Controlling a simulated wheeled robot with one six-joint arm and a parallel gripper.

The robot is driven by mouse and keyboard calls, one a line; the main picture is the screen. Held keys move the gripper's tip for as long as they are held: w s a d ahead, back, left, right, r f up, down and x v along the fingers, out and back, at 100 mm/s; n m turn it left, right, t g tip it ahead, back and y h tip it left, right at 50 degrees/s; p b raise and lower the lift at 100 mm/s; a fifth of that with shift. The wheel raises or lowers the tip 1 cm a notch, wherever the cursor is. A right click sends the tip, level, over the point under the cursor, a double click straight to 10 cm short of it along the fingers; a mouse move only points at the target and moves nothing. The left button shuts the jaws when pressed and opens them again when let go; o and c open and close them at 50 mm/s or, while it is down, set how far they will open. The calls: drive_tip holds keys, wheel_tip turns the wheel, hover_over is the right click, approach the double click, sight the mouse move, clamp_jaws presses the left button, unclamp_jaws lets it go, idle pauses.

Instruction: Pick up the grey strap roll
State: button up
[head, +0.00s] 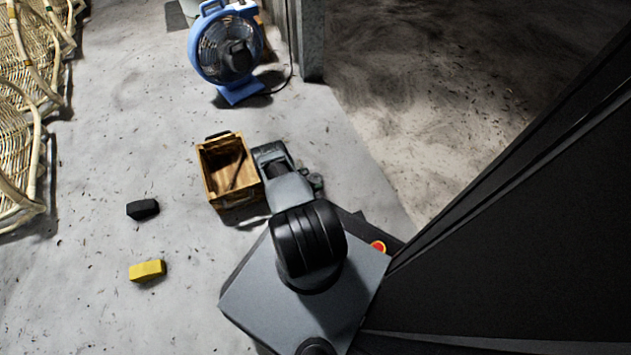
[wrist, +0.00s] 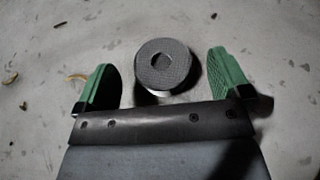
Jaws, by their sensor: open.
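The grey strap roll (wrist: 166,65) lies on the floor in the wrist view, a short round roll with a dark hole in its middle. My gripper (wrist: 165,75) is open, with one green finger on each side of the roll and a gap between each finger and the roll. The roll looks a little beyond the gripper's dark palm edge, and I cannot tell its depth below the fingertips. In the head view my arm hides the roll and the gripper's fingers.
A wooden crate (head: 212,187) with a dark stick inside stands beside my arm. A black block (head: 143,209) and a yellow block (head: 147,270) lie on the floor to the left. A blue fan (head: 226,50) stands farther back. Rattan furniture (head: 22,130) lines the left edge.

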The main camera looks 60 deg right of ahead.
sight(317, 177)
drive_tip(key=b+x, duration=0.1)
drive_tip(key=x, duration=0.1)
drive_tip(key=shift+s+d+f, duration=0.15)
drive_tip(key=shift+d+f, duration=0.05)
drive_tip(key=shift+f, duration=0.1)
drive_tip(key=shift+s+d, duration=0.2)
drive_tip(key=shift+d, duration=0.3)
